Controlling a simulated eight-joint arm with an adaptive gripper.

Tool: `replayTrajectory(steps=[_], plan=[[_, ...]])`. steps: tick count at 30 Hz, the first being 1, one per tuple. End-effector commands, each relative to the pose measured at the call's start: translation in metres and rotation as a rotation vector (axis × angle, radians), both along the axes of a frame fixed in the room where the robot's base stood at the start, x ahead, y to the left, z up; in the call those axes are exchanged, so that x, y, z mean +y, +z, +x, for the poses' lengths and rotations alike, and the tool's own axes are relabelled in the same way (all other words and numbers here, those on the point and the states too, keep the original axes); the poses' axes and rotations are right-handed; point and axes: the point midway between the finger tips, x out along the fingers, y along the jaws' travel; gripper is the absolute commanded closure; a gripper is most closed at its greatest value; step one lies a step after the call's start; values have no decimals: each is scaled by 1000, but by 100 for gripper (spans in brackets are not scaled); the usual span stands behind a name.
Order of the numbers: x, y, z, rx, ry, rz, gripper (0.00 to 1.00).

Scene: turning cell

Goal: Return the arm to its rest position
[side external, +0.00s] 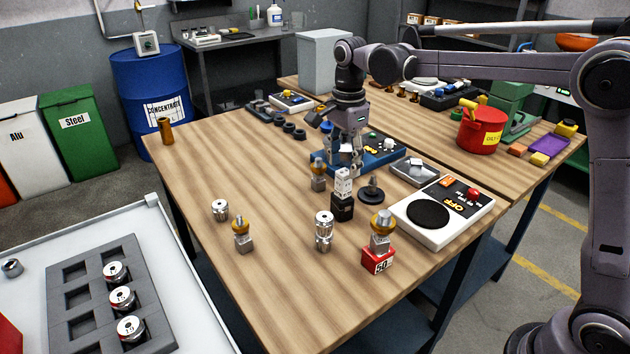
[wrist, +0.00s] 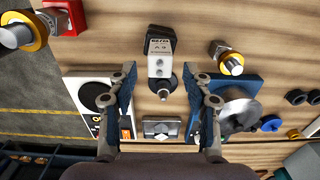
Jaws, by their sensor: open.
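My gripper (side external: 344,160) hangs pointing down over the wooden table (side external: 190,170), in front of the blue tray. In the wrist view my gripper (wrist: 162,80) has its two fingers wide apart, with nothing held between them. A black-and-white block (side external: 343,194) stands on the table just in front of my gripper in the side view. The block (wrist: 160,47) also shows in the wrist view, beyond the fingertips. My arm reaches in from the right, above the table.
Several metal parts and a red block (side external: 378,260) stand toward the front. The table's left part is mostly clear.

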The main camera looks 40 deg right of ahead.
Motion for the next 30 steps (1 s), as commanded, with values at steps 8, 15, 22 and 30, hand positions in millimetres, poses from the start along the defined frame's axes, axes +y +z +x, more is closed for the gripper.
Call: replayTrajectory(steps=[8, 15, 22, 30], plan=[[0, -45, 0, 0, 0, 0, 50], [0, -45, 0, 0, 0, 0, 50], [0, -36, 0, 0, 0, 0, 50], [0, -36, 0, 0, 0, 0, 50]])
